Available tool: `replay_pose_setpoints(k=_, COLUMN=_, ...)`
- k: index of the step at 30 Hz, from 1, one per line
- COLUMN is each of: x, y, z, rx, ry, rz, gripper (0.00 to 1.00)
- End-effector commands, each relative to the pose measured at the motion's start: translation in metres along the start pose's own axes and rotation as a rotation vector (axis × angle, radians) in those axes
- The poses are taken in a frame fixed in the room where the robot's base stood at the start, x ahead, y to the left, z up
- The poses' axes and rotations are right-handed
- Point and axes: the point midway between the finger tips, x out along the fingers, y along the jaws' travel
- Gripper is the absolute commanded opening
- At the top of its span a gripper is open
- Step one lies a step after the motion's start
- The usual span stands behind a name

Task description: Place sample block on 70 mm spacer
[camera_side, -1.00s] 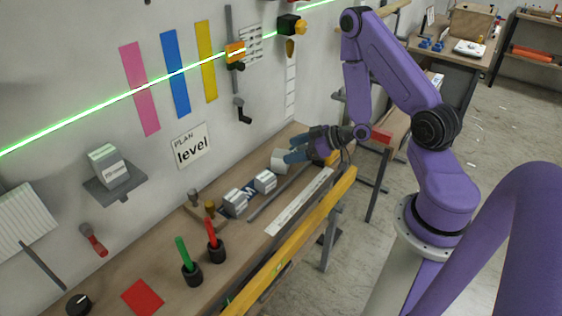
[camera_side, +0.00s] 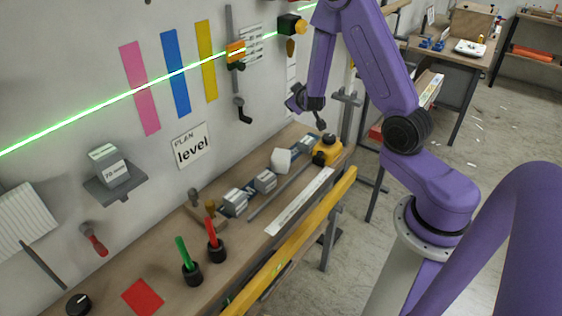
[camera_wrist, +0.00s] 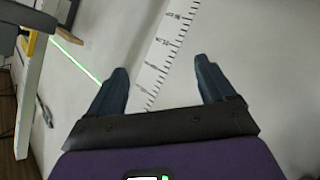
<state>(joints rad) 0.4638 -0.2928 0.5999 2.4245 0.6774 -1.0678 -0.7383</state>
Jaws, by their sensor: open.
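A grey block with a white label that seems to read 70 mm (camera_side: 110,165) stands on a small grey wall shelf at the left in the side view. A plain whitish block (camera_side: 281,161) sits on the bench near its far end and looks slightly tilted; I take it to be the sample block, but cannot be sure. My gripper (camera_side: 296,99) is up near the wall, above and apart from this block. In the wrist view my gripper (camera_wrist: 162,72) is open, with nothing between its fingers. Neither block is recognisable in the wrist view.
Two grey labelled blocks (camera_side: 264,181) (camera_side: 234,203) stand along the bench. A yellow device (camera_side: 327,150) is beside the whitish block. Green (camera_side: 184,250) and red (camera_side: 212,236) markers stand upright in black holders. A wall ruler (camera_wrist: 168,47) lies beyond my fingers.

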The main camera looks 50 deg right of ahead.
Motion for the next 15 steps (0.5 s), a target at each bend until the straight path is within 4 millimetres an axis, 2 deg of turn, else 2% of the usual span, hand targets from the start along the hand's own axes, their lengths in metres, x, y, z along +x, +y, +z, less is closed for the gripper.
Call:
replay_pose_setpoints(k=4, x=-0.016, y=0.011, z=-0.004, rx=0.085, ry=-0.114, rz=0.111, gripper=0.83)
replay_pose_setpoints(k=8, x=-0.034, y=0.012, z=-0.001, rx=0.179, ry=-0.227, rz=0.177, gripper=0.83)
replay_pose_setpoints(k=15, x=-0.078, y=-0.007, z=0.004, rx=0.388, ry=-0.442, rz=0.215, gripper=0.83)
